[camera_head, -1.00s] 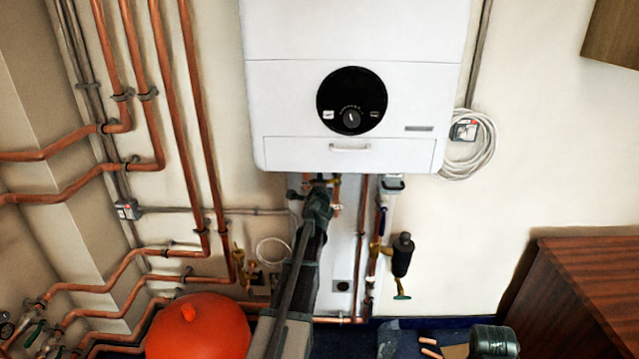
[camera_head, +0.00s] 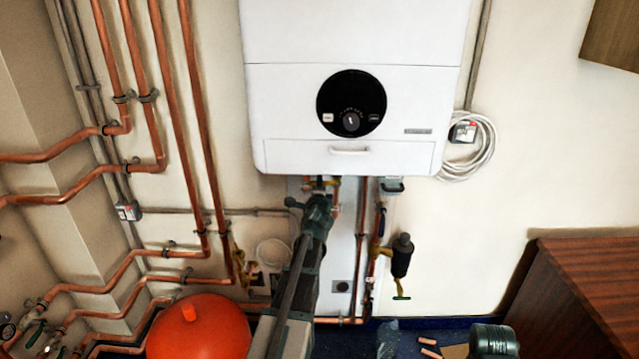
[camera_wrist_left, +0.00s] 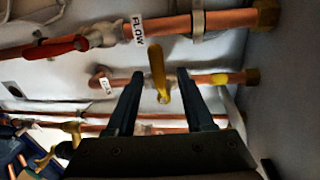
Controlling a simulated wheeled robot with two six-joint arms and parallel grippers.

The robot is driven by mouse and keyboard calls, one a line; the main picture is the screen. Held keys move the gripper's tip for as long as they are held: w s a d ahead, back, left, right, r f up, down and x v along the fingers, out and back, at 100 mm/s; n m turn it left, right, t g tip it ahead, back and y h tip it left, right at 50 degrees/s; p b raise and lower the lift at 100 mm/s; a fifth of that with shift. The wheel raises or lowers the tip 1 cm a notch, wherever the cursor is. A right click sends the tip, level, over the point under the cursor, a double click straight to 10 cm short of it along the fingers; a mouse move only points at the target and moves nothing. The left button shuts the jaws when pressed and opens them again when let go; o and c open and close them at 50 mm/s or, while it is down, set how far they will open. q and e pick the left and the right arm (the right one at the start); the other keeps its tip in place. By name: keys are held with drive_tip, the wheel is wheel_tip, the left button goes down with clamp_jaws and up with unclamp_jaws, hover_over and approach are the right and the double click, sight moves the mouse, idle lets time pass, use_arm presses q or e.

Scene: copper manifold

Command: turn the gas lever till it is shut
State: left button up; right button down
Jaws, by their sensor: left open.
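The gas lever (camera_wrist_left: 158,72) is a yellow handle on the copper gas pipe (camera_wrist_left: 210,79), which carries a small tag, apparently reading GAS. In the left wrist view the lever lies across the pipe's line. My left gripper (camera_wrist_left: 160,74) is open, with one finger on each side of the lever and a visible gap to both. In the head view my left gripper (camera_head: 320,187) is just under the boiler, and its wrist hides much of the valve area.
The white boiler (camera_head: 350,90) hangs directly above my left gripper. A pipe labelled FLOW with a red lever (camera_wrist_left: 50,48) runs beside the gas pipe. A black filter (camera_head: 402,256) hangs to the right. A red vessel (camera_head: 200,328) stands low at the left.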

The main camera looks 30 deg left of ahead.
use_arm(q)
drive_tip(key=p+v, duration=0.1)
drive_tip(key=v, duration=0.8)
drive_tip(key=shift+s+d, duration=0.1)
drive_tip(key=shift+d, duration=0.05)
drive_tip(key=s+d+f+n+g+h+p, duration=0.1)
drive_tip(key=s+d+f+n+g, duration=0.15)
drive_tip(key=d, duration=0.55)
drive_tip(key=s+d+f+n+g+h+p, duration=0.2)
drive_tip(key=d+f, duration=0.2)
drive_tip(key=d, duration=0.3)
drive_tip(key=s+d+f+n+g+h+p, duration=0.1)
drive_tip(key=s+d+f+n+g, duration=0.15)
drive_tip(key=d, duration=0.55)
drive_tip(key=s+d+f+n+g+h+p, duration=0.1)
drive_tip(key=s+d+g, duration=0.6)
drive_tip(key=s+d, duration=1)
wheel_tip(320, 180, down, 2)
drive_tip(key=shift+d+f+h+p, duration=0.2)
drive_tip(key=shift+h+p, duration=0.45)
drive_tip(key=shift+h, duration=0.55)
drive_tip(key=shift+a, duration=0.1)
